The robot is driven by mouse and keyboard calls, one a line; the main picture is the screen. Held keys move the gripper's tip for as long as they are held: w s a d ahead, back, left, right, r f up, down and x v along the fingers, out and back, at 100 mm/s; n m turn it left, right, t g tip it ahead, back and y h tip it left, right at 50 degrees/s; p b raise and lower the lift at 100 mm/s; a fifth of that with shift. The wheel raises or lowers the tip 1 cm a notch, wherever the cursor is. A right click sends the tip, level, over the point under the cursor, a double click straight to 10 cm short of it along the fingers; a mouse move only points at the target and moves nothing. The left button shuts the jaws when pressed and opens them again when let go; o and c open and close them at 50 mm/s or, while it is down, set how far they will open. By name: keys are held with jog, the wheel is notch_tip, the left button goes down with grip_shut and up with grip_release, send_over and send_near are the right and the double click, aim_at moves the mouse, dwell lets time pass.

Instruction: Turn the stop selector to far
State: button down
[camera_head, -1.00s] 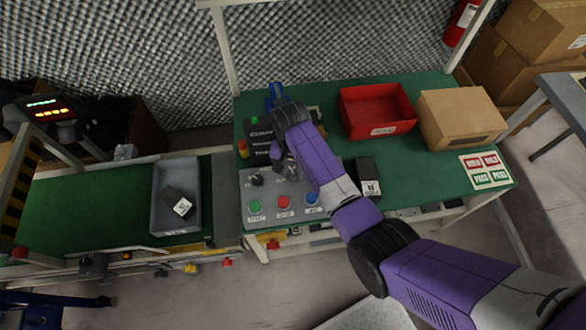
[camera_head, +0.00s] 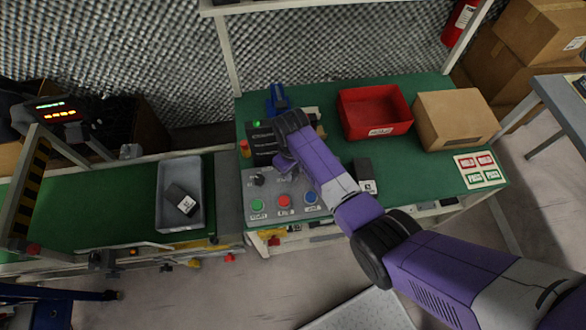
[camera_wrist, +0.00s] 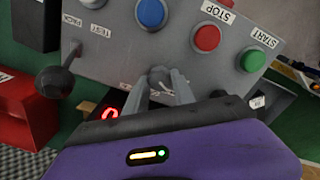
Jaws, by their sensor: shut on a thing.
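The grey control panel (camera_head: 313,204) stands on the green bench and carries green, red and blue push buttons. My gripper (camera_wrist: 160,80) is at the panel with its two fingers closed around a small grey knob, which I take as the stop selector (camera_wrist: 159,75). The fingers cover much of it, and its pointer setting cannot be read. In the head view my gripper (camera_head: 285,163) and wrist hide this knob. The red button (camera_wrist: 207,37) with a STOP label and the green START button (camera_wrist: 252,60) lie to its upper right in the wrist view.
A ball-topped lever (camera_wrist: 55,81) stands left of my fingers in the wrist view. A black knob (camera_head: 259,179) sits on the panel's left. A red bin (camera_head: 375,112), a cardboard box (camera_head: 455,119) and a black item (camera_head: 364,175) are to the right. A grey tote (camera_head: 180,222) lies left.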

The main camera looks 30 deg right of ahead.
aim_at(293, 174)
jog(key=n+p, duration=0.1)
jog(key=n, duration=0.4)
jog(key=shift+n, duration=0.3)
dwell(0.4)
jog(key=c, duration=1.1)
grip_release()
jog(key=shift+o, duration=0.2)
jog(key=shift+s+a+r, duration=0.1)
jog(key=shift+r, duration=3.85)
